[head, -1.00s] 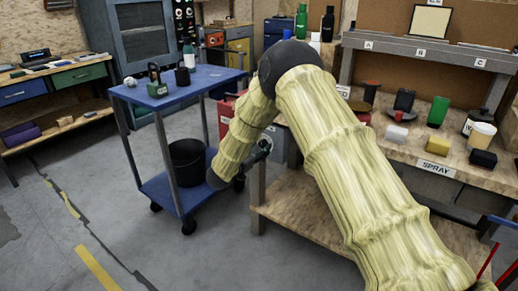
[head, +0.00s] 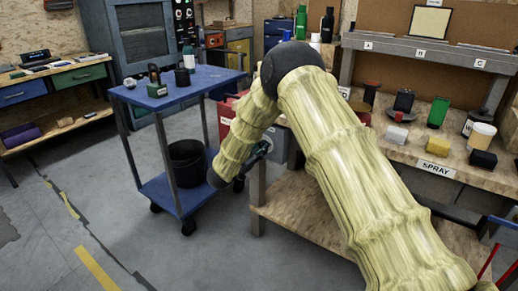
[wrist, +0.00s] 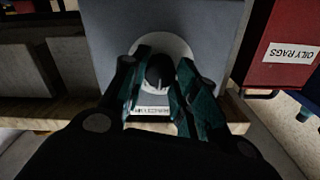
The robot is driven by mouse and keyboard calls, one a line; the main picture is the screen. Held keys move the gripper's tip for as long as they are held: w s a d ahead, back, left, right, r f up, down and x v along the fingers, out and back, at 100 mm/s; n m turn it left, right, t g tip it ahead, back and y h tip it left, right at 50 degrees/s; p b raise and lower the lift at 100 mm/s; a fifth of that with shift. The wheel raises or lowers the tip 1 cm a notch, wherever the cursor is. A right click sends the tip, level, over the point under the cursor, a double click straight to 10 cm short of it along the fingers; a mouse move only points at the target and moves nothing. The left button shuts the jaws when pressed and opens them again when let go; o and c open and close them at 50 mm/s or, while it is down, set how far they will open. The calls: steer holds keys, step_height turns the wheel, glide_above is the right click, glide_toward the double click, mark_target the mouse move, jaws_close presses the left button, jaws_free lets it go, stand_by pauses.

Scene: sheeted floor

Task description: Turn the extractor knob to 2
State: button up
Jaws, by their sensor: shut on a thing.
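The extractor knob (wrist: 157,70) is dark and sits on a pale round dial on the front of a grey box (wrist: 215,40) in the wrist view. My gripper (wrist: 159,82) has its two green-and-black fingers on either side of the knob, shut on it. A small pale label (wrist: 152,111) below the dial is too blurred to read. The dial's marks and the knob's setting cannot be made out. In the head view my gripper (head: 257,151) is partly hidden behind my forearm, against the grey box (head: 278,143).
A red bin labelled oily rags (wrist: 283,45) stands right of the grey box in the wrist view. In the head view a blue trolley (head: 205,80) with a black bucket (head: 187,160) stands left of my arm. A wooden workbench (head: 405,150) is to the right. Floor at front left is clear.

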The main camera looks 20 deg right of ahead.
steer(key=shift+s+f+m+b, duration=0.1)
steer(key=shift+m+b, duration=1.1)
steer(key=shift+m, duration=2.5)
steer(key=shift+f+m+b, duration=0.1)
steer(key=shift+m+b, duration=1.1)
steer(key=shift+m, duration=2.8)
steer(key=o, duration=1)
steer(key=shift+r, duration=0.1)
steer(key=v, duration=1.2)
